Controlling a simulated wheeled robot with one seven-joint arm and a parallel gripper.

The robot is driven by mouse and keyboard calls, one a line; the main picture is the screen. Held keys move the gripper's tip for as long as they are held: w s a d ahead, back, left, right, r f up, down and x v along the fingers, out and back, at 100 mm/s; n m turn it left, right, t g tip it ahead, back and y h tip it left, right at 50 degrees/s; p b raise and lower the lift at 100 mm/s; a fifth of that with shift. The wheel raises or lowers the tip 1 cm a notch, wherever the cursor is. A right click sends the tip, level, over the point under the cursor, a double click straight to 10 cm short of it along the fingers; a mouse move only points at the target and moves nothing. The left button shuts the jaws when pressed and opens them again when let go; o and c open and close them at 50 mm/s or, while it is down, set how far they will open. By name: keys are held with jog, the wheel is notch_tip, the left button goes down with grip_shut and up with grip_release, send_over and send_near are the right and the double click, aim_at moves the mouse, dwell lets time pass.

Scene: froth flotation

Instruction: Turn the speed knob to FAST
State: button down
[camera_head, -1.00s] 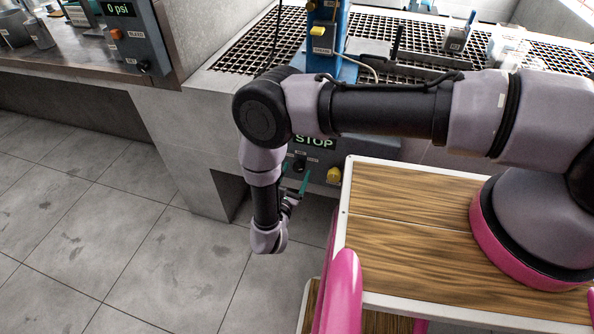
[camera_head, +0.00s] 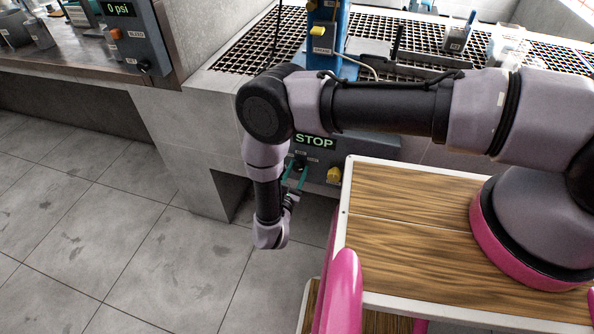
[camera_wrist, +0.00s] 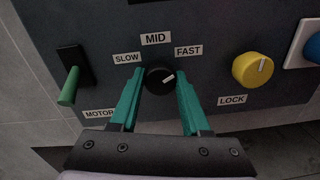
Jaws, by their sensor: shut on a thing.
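The black speed knob (camera_wrist: 159,82) is on the dark panel, below the labels SLOW, MID and FAST (camera_wrist: 188,51). Its white mark lies right of centre and points right and slightly up, on the FAST side. My gripper (camera_wrist: 160,86) has one green finger on each side of the knob and is shut on it. In the head view my gripper (camera_head: 297,174) is at the panel front, below the display (camera_head: 314,142), which reads STOP. The fingers partly hide the knob there.
A green lever (camera_wrist: 70,87) marked MOTOR is left of the knob. A yellow knob (camera_wrist: 252,69) marked LOCK is to the right, and part of a blue button (camera_wrist: 314,48) is at the edge. My wooden-topped base stands close to the panel.

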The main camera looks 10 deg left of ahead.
jog(key=m, duration=1.1)
jog(key=shift+m, duration=0.3)
jog(key=m, duration=0.6)
jog(key=shift+d+y, duration=0.1)
jog(key=shift+y, duration=0.2)
jog(key=m, duration=0.5)
jog(key=shift+f, duration=0.1)
jog(key=shift+m, duration=0.4)
jog(key=shift+c, duration=1.8)
grip_release()
